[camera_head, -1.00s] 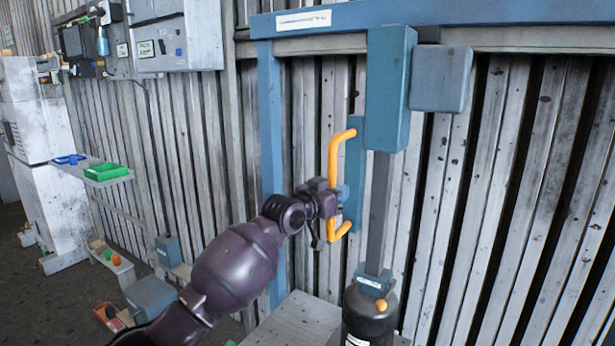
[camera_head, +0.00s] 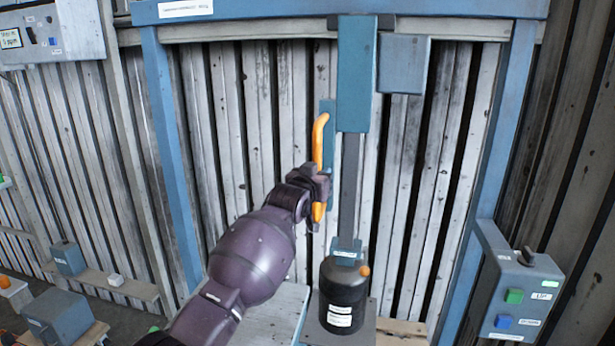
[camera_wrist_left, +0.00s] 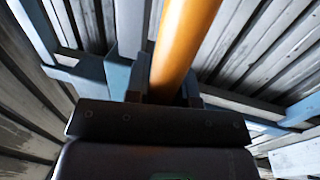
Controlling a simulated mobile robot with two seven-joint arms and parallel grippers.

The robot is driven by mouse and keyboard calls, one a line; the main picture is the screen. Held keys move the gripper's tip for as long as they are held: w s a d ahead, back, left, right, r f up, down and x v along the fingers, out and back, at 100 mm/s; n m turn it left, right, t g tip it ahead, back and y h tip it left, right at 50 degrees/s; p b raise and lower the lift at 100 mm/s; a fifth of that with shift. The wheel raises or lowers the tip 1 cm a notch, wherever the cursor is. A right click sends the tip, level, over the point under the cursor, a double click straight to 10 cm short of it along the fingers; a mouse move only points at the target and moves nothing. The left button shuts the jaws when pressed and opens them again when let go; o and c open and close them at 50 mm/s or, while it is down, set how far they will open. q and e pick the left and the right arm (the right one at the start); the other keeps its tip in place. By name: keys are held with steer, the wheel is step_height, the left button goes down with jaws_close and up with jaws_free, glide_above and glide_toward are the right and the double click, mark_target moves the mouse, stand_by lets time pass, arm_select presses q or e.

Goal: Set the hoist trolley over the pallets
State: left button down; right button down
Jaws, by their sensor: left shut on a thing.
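The hoist trolley is a blue box (camera_head: 357,75) under the blue overhead beam (camera_head: 420,8), with a grey-blue box (camera_head: 404,65) at its right. A grey mast hangs down from it to a dark cylinder (camera_head: 343,295) with an orange knob. An orange handle (camera_head: 319,145) stands upright on the trolley's left side. My left gripper (camera_head: 321,193) is on the handle's lower part. In the left wrist view the orange bar (camera_wrist_left: 182,45) runs between the fingers (camera_wrist_left: 165,92). A pale pallet-like surface (camera_head: 272,312) lies below, partly hidden by my arm. My right gripper is not in view.
A control box (camera_head: 518,297) with a green and a blue button stands at the right by the blue post (camera_head: 487,150). Another blue post (camera_head: 170,150) stands at the left. A grey-blue box (camera_head: 60,318) sits low at the left.

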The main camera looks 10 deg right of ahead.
arm_select(q)
steer(key=shift+s+d, duration=0.15)
steer(key=shift+d, duration=0.25)
steer(key=c, duration=1)
jaws_free()
steer(key=shift+o, duration=0.2)
steer(key=v, duration=1)
steer(key=shift+s+a, duration=0.25)
steer(key=shift+s, duration=0.05)
